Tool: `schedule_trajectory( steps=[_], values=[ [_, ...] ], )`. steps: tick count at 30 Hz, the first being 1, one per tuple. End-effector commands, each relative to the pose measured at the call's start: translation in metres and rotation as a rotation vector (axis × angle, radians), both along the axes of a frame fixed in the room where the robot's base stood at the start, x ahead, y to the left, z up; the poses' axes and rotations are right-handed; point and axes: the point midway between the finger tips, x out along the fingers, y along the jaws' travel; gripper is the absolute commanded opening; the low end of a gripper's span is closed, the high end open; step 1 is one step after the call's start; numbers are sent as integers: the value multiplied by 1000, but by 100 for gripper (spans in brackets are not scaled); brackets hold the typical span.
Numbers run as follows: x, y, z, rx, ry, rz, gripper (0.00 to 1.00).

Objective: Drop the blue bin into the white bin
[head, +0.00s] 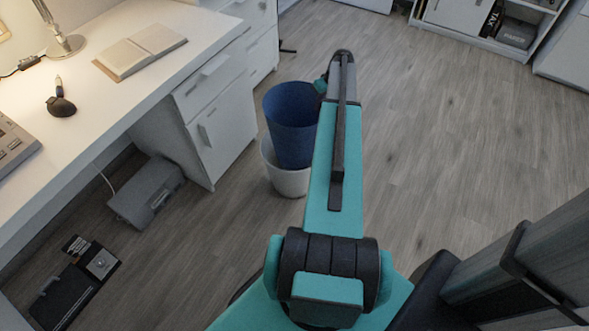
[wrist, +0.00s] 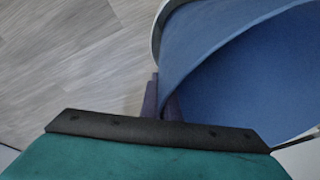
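The blue bin (head: 291,122) is upright, with its lower part inside the mouth of the white bin (head: 288,181), which stands on the floor. The blue bin's upper part rises well above the white rim. Whether its base touches the white bin's bottom is hidden. My gripper (head: 321,86) is at the blue bin's right rim in the head view, partly hidden by my arm. In the wrist view, my gripper's dark fingers (wrist: 162,102) are close together on the wall of the blue bin (wrist: 235,75), shut on it.
A white desk (head: 120,80) with a drawer cabinet (head: 222,128) stands just left of the bins. A grey box (head: 146,190) and a black case (head: 65,298) lie on the floor at lower left. Open wooden floor (head: 450,140) spreads to the right.

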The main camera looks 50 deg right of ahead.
Motion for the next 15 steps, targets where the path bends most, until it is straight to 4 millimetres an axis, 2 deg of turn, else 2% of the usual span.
schedule_trajectory(
  steps=[4, 14, 15],
  values=[
    [0, 0, -7, 0, -1, -1, 0],
    [-1, -1, -8, 0, -1, -1, 0],
    [-1, -1, -8, 0, -1, -1, 5]
  ],
)
